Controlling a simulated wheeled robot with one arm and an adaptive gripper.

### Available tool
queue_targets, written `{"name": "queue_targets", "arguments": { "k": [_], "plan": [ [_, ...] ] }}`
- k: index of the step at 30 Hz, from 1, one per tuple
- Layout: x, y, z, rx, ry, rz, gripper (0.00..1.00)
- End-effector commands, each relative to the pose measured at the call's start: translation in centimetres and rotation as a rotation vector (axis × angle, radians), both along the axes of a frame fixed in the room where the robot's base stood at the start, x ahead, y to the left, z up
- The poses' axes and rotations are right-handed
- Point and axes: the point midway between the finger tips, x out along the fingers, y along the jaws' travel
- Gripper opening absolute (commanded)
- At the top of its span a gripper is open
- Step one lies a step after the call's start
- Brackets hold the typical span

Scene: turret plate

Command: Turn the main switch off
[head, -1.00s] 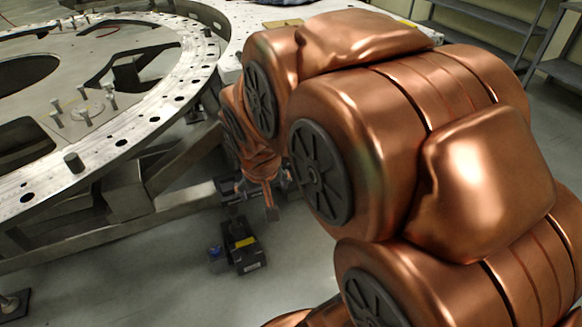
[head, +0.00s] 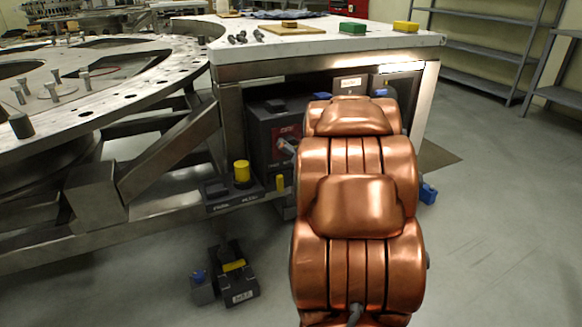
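A dark box (head: 262,130) stands under the white-topped bench, left of my arm. A red plate (head: 284,138) with small pale lettering is on its front; it may be the main switch, but the label is too small to read. A grey part (head: 287,147) sticks out by the red plate; I cannot tell whether it is a switch handle. My copper arm covers the right side of the plate's surroundings. My gripper does not show; the arm reaches away from me under the bench and hides its own end.
The bench (head: 330,42) has a thick top edge and steel legs. A low panel with a yellow button (head: 242,172) sits in front of the dark box. A black box (head: 238,285) with a yellow part lies on the floor. The round turret plate (head: 150,90) is at left.

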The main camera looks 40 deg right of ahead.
Motion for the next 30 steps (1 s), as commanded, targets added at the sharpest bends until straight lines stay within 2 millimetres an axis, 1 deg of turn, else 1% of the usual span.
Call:
{"name": "queue_targets", "arguments": {
  "k": [1,3,6,10,13,17,24,30],
  "plan": [
    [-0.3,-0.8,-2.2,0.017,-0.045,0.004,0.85],
    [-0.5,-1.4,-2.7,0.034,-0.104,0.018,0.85],
    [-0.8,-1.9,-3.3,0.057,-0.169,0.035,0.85],
    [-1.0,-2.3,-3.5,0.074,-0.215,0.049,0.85],
    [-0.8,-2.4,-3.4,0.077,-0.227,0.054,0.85],
    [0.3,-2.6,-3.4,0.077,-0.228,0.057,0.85],
    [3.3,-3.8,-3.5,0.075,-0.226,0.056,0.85],
    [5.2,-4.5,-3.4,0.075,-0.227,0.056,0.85]
  ]
}}
